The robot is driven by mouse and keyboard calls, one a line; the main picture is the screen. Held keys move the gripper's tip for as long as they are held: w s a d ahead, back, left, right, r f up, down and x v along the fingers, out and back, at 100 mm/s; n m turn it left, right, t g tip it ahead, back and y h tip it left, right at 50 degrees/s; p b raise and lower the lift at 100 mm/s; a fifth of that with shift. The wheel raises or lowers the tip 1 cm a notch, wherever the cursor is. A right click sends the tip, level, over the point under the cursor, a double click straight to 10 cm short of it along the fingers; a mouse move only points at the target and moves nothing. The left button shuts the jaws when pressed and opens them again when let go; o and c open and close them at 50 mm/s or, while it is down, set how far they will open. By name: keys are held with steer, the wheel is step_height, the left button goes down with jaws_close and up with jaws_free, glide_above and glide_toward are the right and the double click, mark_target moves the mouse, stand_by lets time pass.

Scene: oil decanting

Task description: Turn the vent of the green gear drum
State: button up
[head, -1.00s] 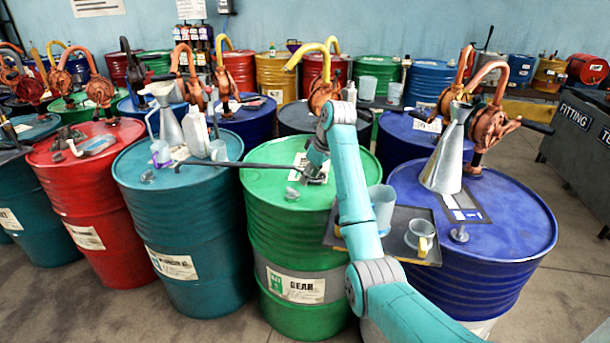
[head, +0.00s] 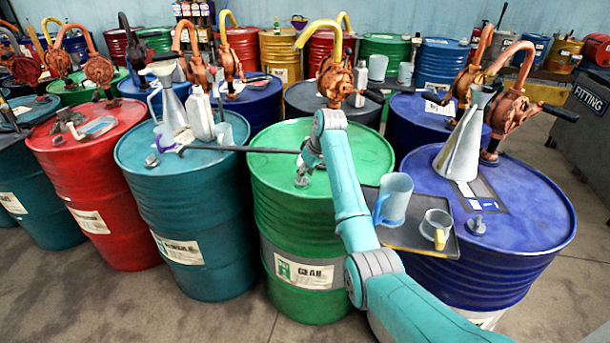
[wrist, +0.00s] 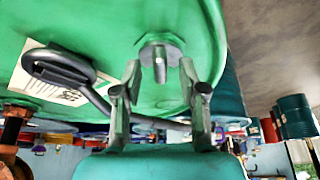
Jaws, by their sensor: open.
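The green gear drum (head: 280,225) stands in the middle of the head view with a GEAR label on its side. Its vent (wrist: 160,50), a grey round fitting with a short stem, shows on the green lid in the wrist view. In the head view the vent (head: 301,180) is small at the lid's front. My gripper (wrist: 161,76) is open, its two fingers on either side of the vent stem with gaps visible. How deep the fingertips reach is hard to tell. My arm hides part of the lid in the head view.
A dark rod (head: 250,150) reaches left from the green lid over the teal drum (head: 185,220). At right, a tray (head: 400,240) with a blue mug (head: 395,200) and a cup (head: 436,228) sits beside my arm. A blue drum (head: 500,265) carries a funnel (head: 463,150).

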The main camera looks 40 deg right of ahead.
steer(key=shift+w+f, duration=0.2)
steer(key=shift+f, duration=0.3)
jaws_close()
